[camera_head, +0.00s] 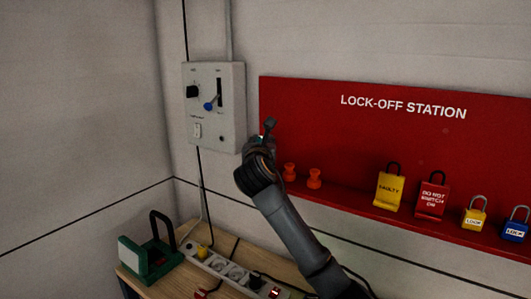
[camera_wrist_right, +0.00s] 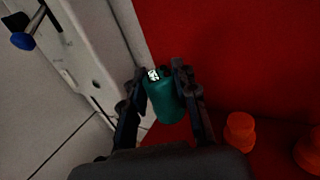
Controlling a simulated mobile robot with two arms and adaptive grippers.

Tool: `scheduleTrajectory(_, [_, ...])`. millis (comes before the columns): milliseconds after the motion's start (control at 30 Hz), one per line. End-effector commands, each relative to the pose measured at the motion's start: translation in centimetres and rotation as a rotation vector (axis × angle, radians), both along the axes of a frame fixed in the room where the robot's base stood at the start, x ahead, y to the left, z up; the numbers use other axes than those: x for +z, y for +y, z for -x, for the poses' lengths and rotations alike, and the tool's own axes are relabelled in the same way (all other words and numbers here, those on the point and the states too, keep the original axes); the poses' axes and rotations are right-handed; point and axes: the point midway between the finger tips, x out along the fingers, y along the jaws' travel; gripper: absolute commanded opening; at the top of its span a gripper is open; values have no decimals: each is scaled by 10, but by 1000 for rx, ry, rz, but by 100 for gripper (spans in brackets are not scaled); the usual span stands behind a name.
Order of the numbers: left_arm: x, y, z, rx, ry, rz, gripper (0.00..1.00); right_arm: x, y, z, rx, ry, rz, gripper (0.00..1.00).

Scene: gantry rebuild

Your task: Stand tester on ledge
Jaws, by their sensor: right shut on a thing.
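My right gripper (camera_head: 267,133) is at the left end of the red lock-off board, just right of the grey switch box. In the right wrist view the gripper (camera_wrist_right: 160,70) is shut on a teal, rounded body, which I take to be the tester (camera_wrist_right: 166,103). A small light-coloured patch shows at its end between the fingertips. In the head view the tester is almost hidden by my gripper. The red ledge (camera_head: 345,199) runs along the board's bottom; I cannot tell whether the tester touches it. My left gripper is not in view.
Two orange knobs (camera_head: 314,179) are on the ledge right of my gripper. Further right are padlocks, yellow (camera_head: 388,190) and red (camera_head: 432,198) among them. The grey switch box (camera_head: 229,130) is close left. A green black-handled unit (camera_head: 150,258) and power strip (camera_head: 236,272) are on the bench below.

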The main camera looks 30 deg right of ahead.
Motion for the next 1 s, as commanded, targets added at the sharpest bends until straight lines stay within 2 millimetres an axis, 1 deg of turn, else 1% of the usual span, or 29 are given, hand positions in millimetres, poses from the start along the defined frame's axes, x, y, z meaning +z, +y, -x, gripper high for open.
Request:
scheduleTrajectory(33, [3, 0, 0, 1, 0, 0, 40, -5, -4, -2, -1, 3, -1, 0])
scheduleTrajectory(167, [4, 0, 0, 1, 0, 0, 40, -13, -9, -6, 0, 0, 0, 0])
scheduleTrajectory(300, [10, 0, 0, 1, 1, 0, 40, -26, -17, -12, -1, 4, -2, 0])
scheduleTrajectory(400, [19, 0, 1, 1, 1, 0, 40, -42, -15, -11, 2, 5, -2, 0])
scheduleTrajectory(500, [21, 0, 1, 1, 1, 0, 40, -51, -16, -11, 0, 2, -1, 0])
scheduleTrajectory(867, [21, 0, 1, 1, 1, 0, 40, -55, -16, -11, 0, 0, 0, 0])
scheduleTrajectory(900, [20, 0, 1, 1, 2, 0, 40, -56, -16, -11, 0, 0, 0, 33])
scheduleTrajectory(1000, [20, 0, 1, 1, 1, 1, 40, -56, -16, -11, 0, -1, -1, 52])
